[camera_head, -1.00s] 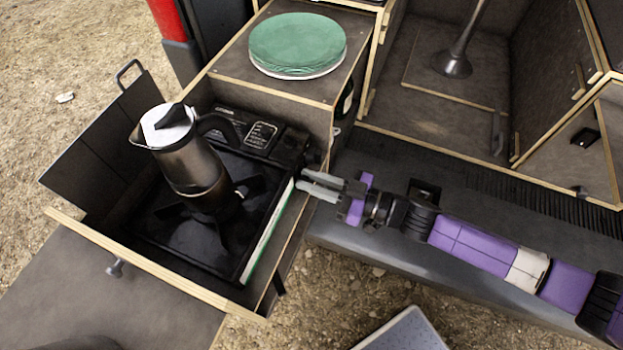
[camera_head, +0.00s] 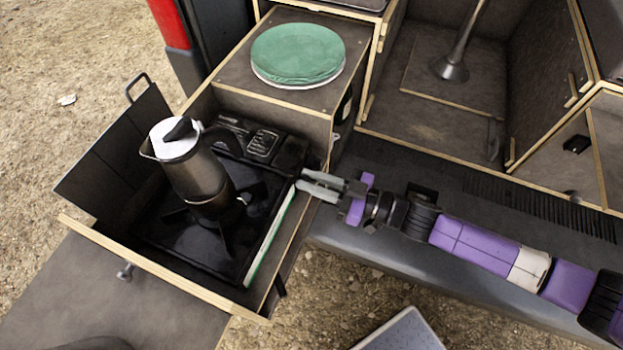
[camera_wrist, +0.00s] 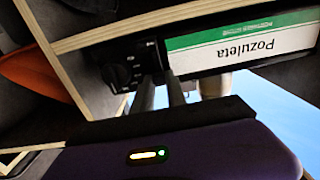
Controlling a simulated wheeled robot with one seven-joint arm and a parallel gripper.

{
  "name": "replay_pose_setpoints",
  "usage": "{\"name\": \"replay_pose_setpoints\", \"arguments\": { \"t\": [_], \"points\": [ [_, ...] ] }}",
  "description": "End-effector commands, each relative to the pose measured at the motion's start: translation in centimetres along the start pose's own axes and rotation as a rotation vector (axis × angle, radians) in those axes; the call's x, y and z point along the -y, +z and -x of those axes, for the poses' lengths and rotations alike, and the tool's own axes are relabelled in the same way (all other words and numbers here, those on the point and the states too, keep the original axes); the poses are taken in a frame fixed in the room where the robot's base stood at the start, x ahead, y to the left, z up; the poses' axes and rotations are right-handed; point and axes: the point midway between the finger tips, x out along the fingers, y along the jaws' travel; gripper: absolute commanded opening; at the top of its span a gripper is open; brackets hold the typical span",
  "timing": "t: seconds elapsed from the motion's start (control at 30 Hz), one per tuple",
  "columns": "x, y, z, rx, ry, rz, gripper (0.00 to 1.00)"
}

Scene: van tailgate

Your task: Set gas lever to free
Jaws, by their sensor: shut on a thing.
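The black gas stove (camera_head: 180,245) sits in the pulled-out wooden drawer, with a metal coffee pot (camera_head: 197,175) upright on it. In the wrist view a black round knob (camera_wrist: 117,76) shows on the stove's side, left of a green and white "Pozuleta" label (camera_wrist: 240,46). My gripper (camera_head: 300,180) reaches in from the right at the stove's side edge. Its two grey fingers (camera_wrist: 160,78) are closed on a dark part beside the knob, which appears to be the gas lever. The lever itself is mostly hidden between the fingers and in shadow.
The drawer's right wooden wall (camera_head: 290,245) runs close below my fingers. A dark bumper ledge (camera_head: 400,255) lies under my arm. A light box (camera_head: 402,332) stands at the bottom.

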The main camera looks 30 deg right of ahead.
Motion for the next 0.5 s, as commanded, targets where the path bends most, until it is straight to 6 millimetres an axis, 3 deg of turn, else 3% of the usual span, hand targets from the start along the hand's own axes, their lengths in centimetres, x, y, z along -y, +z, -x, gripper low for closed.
{"name": "replay_pose_setpoints", "arguments": {
  "t": [0.07, 0.1, 0.2, 0.5],
  "points": [
    [-0.08, -0.43, -0.05, -0.009, 0.0, 0.001, 0.0],
    [-0.08, -0.45, -0.05, -0.01, 0.0, 0.001, 0.23],
    [-0.08, -0.39, -0.05, -0.008, 0.0, 0.001, 0.4],
    [-0.08, -0.24, 0.05, -0.005, 0.001, 0.001, 0.4]
  ]
}}
